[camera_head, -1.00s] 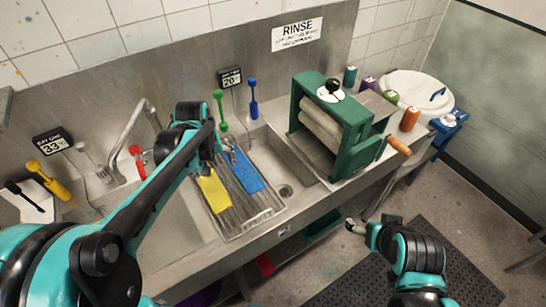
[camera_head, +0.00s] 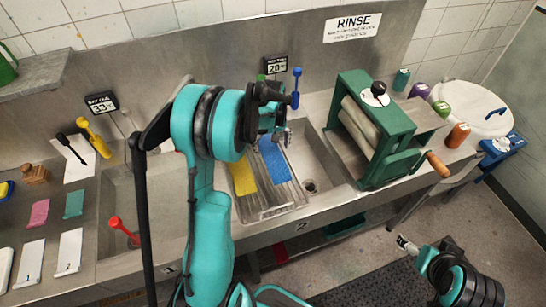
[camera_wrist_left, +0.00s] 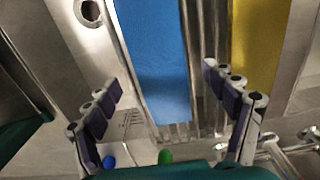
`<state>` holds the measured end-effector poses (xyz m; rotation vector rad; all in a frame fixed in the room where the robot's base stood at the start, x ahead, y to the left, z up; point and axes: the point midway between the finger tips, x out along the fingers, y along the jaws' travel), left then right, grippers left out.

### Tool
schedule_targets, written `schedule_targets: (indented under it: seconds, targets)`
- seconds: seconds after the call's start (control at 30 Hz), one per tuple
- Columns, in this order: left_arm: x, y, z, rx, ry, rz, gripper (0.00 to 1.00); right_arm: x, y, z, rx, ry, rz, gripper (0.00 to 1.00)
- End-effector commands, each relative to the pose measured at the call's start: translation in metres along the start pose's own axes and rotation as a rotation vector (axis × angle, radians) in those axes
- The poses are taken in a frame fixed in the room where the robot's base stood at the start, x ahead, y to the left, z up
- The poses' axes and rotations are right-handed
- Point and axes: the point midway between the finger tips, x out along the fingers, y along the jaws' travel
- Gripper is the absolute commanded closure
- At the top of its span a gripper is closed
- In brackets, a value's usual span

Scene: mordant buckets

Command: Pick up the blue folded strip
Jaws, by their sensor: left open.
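The blue folded strip (camera_head: 274,160) lies on the ribbed metal drainboard (camera_head: 268,208) beside the yellow strip (camera_head: 243,177). My left gripper (camera_head: 280,135) is at the upper end of the blue strip in the head view, and my arm hides part of the area. In the left wrist view, the blue strip (camera_wrist_left: 157,65) runs between the two spread fingers of my left gripper (camera_wrist_left: 162,82), which is open and empty. The yellow strip (camera_wrist_left: 257,45) lies to the right there. My right gripper (camera_head: 405,243) is low at the right, away from the sink; its fingers are too small to judge.
A green roller press (camera_head: 365,150) with a wooden handle stands right of the sink. A blue brush (camera_head: 296,88) stands behind the drainboard. Two white numbered cards (camera_head: 68,250) and coloured swatches lie on the left counter. A red-handled tool (camera_head: 122,228) is in the left basin.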

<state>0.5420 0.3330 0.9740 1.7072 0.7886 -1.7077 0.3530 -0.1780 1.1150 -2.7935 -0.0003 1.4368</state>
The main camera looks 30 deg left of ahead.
Motion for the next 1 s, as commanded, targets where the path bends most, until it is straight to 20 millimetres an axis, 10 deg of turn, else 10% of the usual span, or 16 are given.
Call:
schedule_targets:
  seconds: [0.4, 0.6, 1.0]
  targets:
    - [0.028, 0.001, 0.000, 0.001, 0.000, 0.000, 0.18, 0.006, 0.000, 0.004, 0.000, 0.000, 0.000, 0.20]
    - [0.028, 0.001, 0.000, 0.001, 0.000, 0.000, 0.71, 0.006, 0.000, 0.004, 0.000, 0.000, 0.000, 0.20]
    - [0.024, 0.001, 0.000, 0.001, 0.001, 0.000, 0.72, 0.005, 0.000, 0.004, 0.000, 0.000, 0.000, 0.20]
